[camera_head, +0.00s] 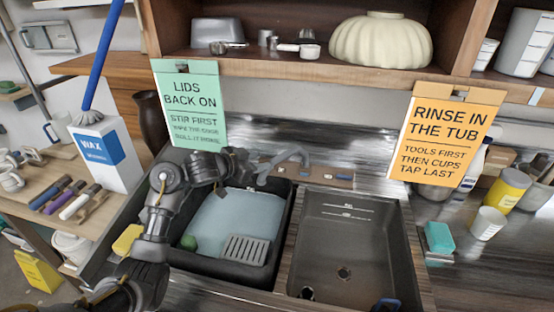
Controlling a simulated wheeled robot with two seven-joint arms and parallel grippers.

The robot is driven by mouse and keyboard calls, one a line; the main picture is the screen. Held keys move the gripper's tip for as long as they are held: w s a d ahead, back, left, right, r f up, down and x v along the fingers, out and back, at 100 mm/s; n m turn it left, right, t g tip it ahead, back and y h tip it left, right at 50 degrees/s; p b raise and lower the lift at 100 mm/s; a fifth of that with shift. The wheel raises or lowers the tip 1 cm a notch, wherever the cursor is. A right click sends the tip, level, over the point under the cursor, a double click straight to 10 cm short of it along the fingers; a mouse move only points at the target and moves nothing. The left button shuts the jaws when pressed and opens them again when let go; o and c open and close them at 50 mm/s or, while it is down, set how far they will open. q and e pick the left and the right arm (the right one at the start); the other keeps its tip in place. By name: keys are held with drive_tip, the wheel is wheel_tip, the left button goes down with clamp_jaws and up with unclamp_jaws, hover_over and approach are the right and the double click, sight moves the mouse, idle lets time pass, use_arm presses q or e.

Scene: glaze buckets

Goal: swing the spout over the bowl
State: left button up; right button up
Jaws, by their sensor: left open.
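The grey spout (285,156) rises from the ledge behind the sink and arches to the left, its end near the back right corner of the left basin. The left basin (278,238) holds pale water, a green round thing and a grey slotted piece. My right gripper does not show.
A green sign (190,105) and an orange sign (445,135) hang from the shelf above the sink. A cream ribbed bowl (380,42) stands on that shelf. A teal sponge (439,237) and a cup (488,223) are on the right counter. A wax carton (103,150) stands at left.

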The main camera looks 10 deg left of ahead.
sight(276, 158)
use_arm(q)
drive_tip(key=x, duration=0.9)
drive_tip(key=shift+w+d+f, duration=0.1)
drive_tip(key=shift+w+f, duration=0.1)
clamp_jaws()
